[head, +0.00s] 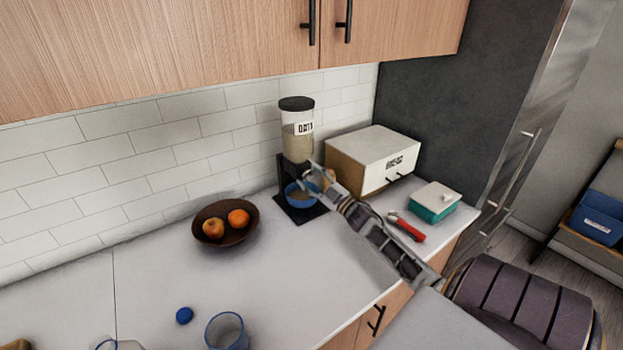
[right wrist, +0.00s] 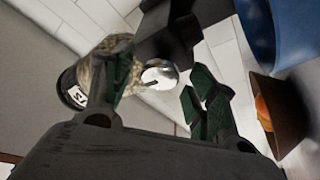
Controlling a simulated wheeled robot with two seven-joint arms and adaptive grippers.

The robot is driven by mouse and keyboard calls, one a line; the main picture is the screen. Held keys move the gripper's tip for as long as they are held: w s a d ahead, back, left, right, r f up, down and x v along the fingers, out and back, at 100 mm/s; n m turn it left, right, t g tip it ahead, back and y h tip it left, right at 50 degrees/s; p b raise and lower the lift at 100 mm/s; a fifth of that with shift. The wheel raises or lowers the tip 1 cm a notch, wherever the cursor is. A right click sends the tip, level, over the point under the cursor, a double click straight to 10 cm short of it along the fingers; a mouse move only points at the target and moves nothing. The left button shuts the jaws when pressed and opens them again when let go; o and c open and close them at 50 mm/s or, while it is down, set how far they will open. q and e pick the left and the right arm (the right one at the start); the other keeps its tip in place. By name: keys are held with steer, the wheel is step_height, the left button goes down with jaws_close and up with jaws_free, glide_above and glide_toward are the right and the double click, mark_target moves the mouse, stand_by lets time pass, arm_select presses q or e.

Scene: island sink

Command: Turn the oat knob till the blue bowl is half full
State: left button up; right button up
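The oat dispenser (head: 297,135) is a clear cylinder with a black lid, a label and pale oats inside, on a black stand against the tiled wall. The blue bowl (head: 293,193) stands on the dispenser's base under the outlet. Something beige shows inside it; its level is hard to tell. In the right wrist view the round silver knob (right wrist: 160,78) lies between the spread fingers of my right gripper (right wrist: 163,90), with gaps visible on both sides. In the head view my right gripper (head: 316,177) is in front of the dispenser and partly covers it. My left gripper is out of view.
A brown bowl with fruit (head: 226,238) stands left of the dispenser. A white-fronted bread box (head: 372,160), a red-handled tool (head: 407,228) and a teal container (head: 435,206) are to the right. A glass (head: 226,331) and a blue cap (head: 184,316) are near the front.

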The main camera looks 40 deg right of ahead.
steer(key=c, duration=0.9)
steer(key=shift+c, duration=0.2)
steer(key=shift+m, duration=0.5)
steer(key=m+h+p, duration=0.1)
steer(key=m+h, duration=0.1)
steer(key=m, duration=0.1)
steer(key=m+t+h+p, duration=0.1)
steer(key=m, duration=0.3)
steer(key=shift+a+h+p, duration=0.15)
steer(key=shift+h+p, duration=0.25)
steer(key=m+h+p, duration=0.1)
steer(key=m+h, duration=0.1)
steer(key=m, duration=0.2)
steer(key=m+h+p, duration=0.2)
steer(key=m+h, duration=0.1)
steer(key=m, duration=0.2)
steer(key=shift+a+g, duration=0.1)
steer(key=shift+g, duration=0.3)
steer(key=o, duration=1)
steer(key=shift+o, duration=0.2)
